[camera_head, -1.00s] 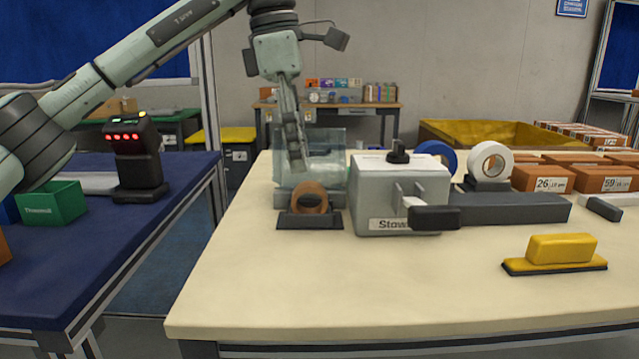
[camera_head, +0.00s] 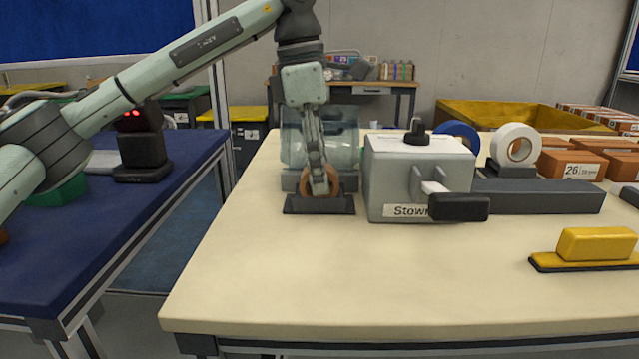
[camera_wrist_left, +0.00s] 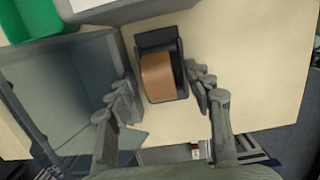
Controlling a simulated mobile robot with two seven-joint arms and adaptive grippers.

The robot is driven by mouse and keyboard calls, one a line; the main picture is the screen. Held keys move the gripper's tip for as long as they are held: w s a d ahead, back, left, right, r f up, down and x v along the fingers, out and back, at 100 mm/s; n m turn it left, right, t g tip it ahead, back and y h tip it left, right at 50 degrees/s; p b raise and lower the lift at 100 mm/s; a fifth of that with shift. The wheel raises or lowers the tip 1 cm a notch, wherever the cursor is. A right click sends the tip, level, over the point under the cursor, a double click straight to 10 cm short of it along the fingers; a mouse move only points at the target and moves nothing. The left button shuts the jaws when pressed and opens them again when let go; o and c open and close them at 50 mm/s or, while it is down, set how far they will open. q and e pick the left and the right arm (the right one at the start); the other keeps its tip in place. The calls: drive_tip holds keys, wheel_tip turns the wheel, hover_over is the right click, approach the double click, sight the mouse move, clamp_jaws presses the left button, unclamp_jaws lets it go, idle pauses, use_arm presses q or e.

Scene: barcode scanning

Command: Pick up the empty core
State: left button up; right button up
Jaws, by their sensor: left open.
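The empty core (camera_head: 306,188) is a brown cardboard ring standing upright in a dark holder (camera_head: 320,206) on the cream table. In the left wrist view the core (camera_wrist_left: 158,77) shows from above, in its dark cradle (camera_wrist_left: 154,41). My left gripper (camera_head: 321,187) points down over the core and hides part of it. In the left wrist view the open fingers of my left gripper (camera_wrist_left: 163,92) stand on either side of the core and cradle, and no grip shows. My right gripper is in neither view.
A clear bin (camera_head: 346,145) stands just behind the core. A grey-white machine (camera_head: 410,178) with a black knob is close on its right. A white tape roll (camera_head: 515,144) and a yellow block (camera_head: 595,244) are farther right. The table's front is clear.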

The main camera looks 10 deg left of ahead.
use_arm(q)
drive_tip(key=c, duration=0.9)
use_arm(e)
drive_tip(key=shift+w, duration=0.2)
use_arm(q)
drive_tip(key=shift+r, duration=0.1)
wheel_tip(320, 180, up, 9)
drive_tip(key=shift+r+p, duration=0.15)
drive_tip(key=shift+p, duration=0.45)
drive_tip(key=shift+r, duration=0.35)
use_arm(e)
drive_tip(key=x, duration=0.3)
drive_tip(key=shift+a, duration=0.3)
